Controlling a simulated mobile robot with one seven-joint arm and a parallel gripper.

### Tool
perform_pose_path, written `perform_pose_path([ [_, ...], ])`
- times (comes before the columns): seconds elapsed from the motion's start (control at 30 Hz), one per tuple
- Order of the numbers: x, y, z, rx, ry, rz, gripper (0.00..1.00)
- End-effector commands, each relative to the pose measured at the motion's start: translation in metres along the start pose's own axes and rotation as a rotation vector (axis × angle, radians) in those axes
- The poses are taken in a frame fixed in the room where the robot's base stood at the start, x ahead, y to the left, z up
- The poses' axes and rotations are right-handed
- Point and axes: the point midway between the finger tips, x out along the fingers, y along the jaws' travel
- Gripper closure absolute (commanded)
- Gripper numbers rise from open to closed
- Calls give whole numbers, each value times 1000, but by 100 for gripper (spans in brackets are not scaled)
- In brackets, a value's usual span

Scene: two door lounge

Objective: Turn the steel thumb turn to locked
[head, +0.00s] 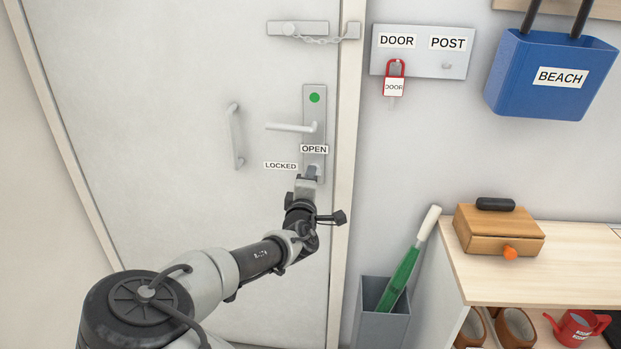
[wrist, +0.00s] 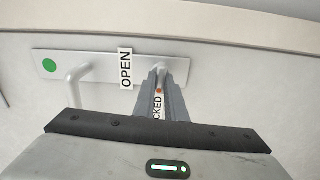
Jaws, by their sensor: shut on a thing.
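The steel thumb turn (head: 312,171) is at the lower end of the upright door plate (head: 314,112), mostly hidden by my gripper in the head view. My gripper (head: 309,176) is at the thumb turn and shut on it. In the wrist view the fingers (wrist: 161,78) close around the thumb turn at the plate's end. The OPEN label (head: 314,149) is just above the turn, and the LOCKED label (head: 280,166) is to its left. The LOCKED label is partly hidden by the fingers in the wrist view. A green dot (head: 314,98) shows at the plate's top.
A lever handle (head: 290,127) sticks out left above the thumb turn, and a pull handle (head: 235,136) is further left. A door chain (head: 314,40) hangs above. A grey bin (head: 382,318) and a shelf unit (head: 530,262) stand at the right.

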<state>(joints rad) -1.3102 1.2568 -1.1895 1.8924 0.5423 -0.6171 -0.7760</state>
Motion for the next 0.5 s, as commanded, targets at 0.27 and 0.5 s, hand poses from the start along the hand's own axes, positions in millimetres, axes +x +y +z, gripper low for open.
perform_pose_path([
  [0.27, 0, 0, 0, 0, 1, 0, 84],
  [0.5, 0, 0, 0, 1, 0, 0, 70],
])
